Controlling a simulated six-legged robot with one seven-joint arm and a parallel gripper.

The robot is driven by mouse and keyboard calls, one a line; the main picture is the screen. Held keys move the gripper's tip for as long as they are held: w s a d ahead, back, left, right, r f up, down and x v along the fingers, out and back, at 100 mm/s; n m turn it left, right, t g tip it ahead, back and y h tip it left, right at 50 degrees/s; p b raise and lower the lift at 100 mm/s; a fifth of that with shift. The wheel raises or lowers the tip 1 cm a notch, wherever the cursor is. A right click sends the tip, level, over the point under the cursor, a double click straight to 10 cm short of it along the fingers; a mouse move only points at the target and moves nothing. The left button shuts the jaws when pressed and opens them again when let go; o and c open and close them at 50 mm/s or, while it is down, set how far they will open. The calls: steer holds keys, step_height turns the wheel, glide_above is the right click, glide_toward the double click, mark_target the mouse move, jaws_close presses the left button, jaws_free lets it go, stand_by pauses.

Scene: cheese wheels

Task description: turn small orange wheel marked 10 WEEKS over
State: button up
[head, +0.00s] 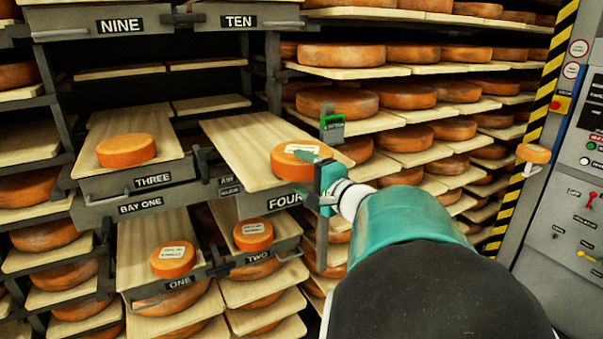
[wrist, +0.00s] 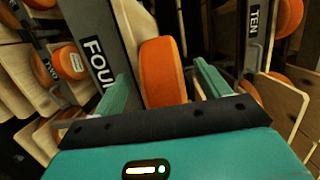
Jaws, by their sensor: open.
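A small orange wheel (head: 285,168) with a white label on top lies flat at the front of the board marked FOUR; its writing is too blurred to read. My gripper (head: 296,171) is at its front right, one finger showing over its top. In the wrist view the wheel (wrist: 163,72) stands between the two open fingers of my gripper (wrist: 162,88). I cannot tell whether either finger touches it. Small labelled wheels also lie on the boards ONE (head: 173,259) and TWO (head: 253,235), their writing unreadable.
Another small wheel (head: 126,150) lies on board THREE, with no label visible. Racks of large wheels (head: 336,101) stand behind and right. A striped post (head: 530,125) and control panel (head: 570,210) are at the right. Board FOUR (head: 235,135) is bare behind its wheel.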

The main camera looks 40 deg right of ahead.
steer(key=s+a, duration=0.1)
steer(key=s, duration=1.2)
steer(key=w+a+f+n+g+y, duration=0.3)
steer(key=w+a+f+n+g, duration=0.25)
steer(key=a+f+g, duration=0.45)
steer(key=s+a+f+n+g, duration=0.1)
steer(key=s+a+n, duration=0.2)
steer(key=a+n, duration=0.3)
steer(key=s+a+f+n+g+h, duration=0.1)
steer(key=s+a+n, duration=0.2)
steer(key=a+n, duration=0.4)
steer(key=shift+a, duration=4.35)
steer(key=shift+s, duration=0.1)
